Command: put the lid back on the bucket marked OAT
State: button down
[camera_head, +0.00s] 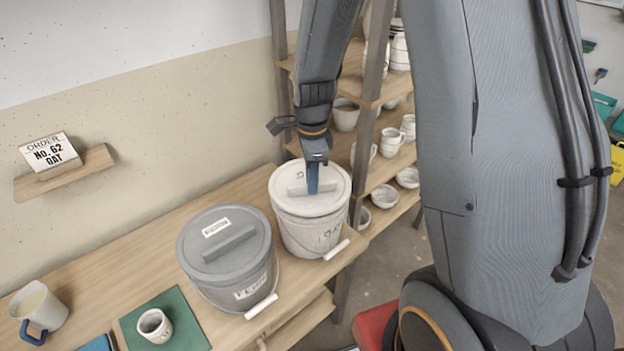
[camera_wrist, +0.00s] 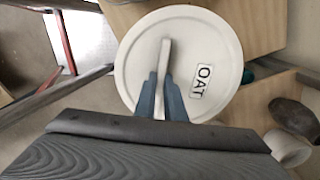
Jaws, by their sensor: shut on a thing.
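The cream lid (camera_head: 330,185) is at the top of the cream bucket (camera_head: 312,235), at the right end of the wooden bench. In the wrist view the lid (camera_wrist: 140,70) shows a bar handle and a label reading OAT. My gripper (camera_head: 312,190) is above the lid with its blue fingers shut on the handle; the fingers also show in the wrist view (camera_wrist: 162,90). The lid looks level and in line with the bucket. I cannot tell whether it rests fully on the rim.
A grey bucket (camera_head: 225,262) with its grey lid stands close to the left. A mug (camera_head: 40,308) and a small cup (camera_head: 155,325) on a green mat (camera_head: 185,315) are farther left. A pottery shelf (camera_head: 385,165) stands behind. A card (camera_head: 50,152) reads ORDER No. 62 OAT.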

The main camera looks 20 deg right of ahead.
jog(key=shift+f, duration=0.5)
dwell(1.3)
jog(key=c, duration=1.3)
grip_release()
jog(key=shift+r, duration=0.15)
jog(key=shift+r+p, duration=3)
jog(key=shift+r, duration=0.4)
grip_shut()
